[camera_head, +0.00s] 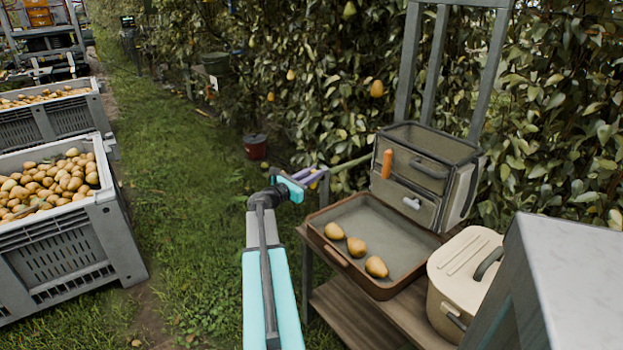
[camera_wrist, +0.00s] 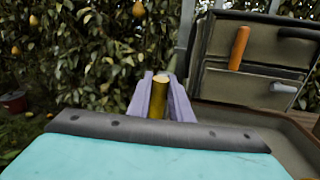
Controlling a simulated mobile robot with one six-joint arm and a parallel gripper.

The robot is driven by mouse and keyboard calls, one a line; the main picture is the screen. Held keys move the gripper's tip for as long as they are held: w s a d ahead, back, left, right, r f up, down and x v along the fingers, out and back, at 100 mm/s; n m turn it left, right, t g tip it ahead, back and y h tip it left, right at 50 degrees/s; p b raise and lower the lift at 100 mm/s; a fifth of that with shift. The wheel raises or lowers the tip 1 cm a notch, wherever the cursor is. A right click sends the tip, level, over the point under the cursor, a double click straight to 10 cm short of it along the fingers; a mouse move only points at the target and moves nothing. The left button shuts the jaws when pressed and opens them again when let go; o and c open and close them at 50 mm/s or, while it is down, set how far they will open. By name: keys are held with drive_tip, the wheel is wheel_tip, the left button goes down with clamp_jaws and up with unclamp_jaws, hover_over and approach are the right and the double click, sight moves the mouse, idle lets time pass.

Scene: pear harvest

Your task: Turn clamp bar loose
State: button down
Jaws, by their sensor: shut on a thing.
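In the wrist view my gripper (camera_wrist: 162,88) is shut on a yellow-olive round bar (camera_wrist: 158,103), seen nearly end on between the fingers. In the head view this bar (camera_head: 351,163) runs from the fingertips right and slightly up toward the grey-green tool box. I take it for the clamp bar. Its far end meets or passes behind the box's left side; I cannot tell which. No clamp body shows clearly.
A brown-rimmed tray (camera_head: 345,268) with three pears stands below the gripper's right. The tool box (camera_head: 425,172) holds an orange-handled tool (camera_head: 387,163). A cream lidded box (camera_head: 466,255) stands at the right. Pear crates (camera_head: 75,250) stand left, with open grass between.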

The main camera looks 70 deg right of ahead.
drive_tip(key=shift+s+a+f+m+h+b, duration=0.1)
drive_tip(key=shift+s+f+m+h+b, duration=0.1)
drive_tip(key=shift+m+b, duration=1.25)
drive_tip(key=shift+s+f+m+h+b, duration=0.15)
drive_tip(key=shift+m+b, duration=0.6)
drive_tip(key=shift+b, duration=1.3)
drive_tip(key=m+g+b, duration=0.1)
drive_tip(key=m+b, duration=0.2)
drive_tip(key=b, duration=0.1)
drive_tip(key=f+m+g+b, duration=0.1)
drive_tip(key=m+b, duration=0.3)
drive_tip(key=b, duration=0.1)
drive_tip(key=m+g+b, duration=0.1)
drive_tip(key=m+b, duration=0.3)
drive_tip(key=shift+s+a+f, duration=0.2)
drive_tip(key=shift+s+a, duration=0.05)
drive_tip(key=shift+s, duration=0.05)
drive_tip(key=m+g+b, duration=0.1)
drive_tip(key=m+b, duration=0.2)
drive_tip(key=shift+a+f+m, duration=0.1)
drive_tip(key=shift+m, duration=0.2)
drive_tip(key=c, duration=1.6)
unclamp_jaws()
drive_tip(key=shift+s, duration=0.1)
drive_tip(key=shift+f, duration=0.1)
drive_tip(key=shift+s+m, duration=0.1)
drive_tip(key=shift+m, duration=0.2)
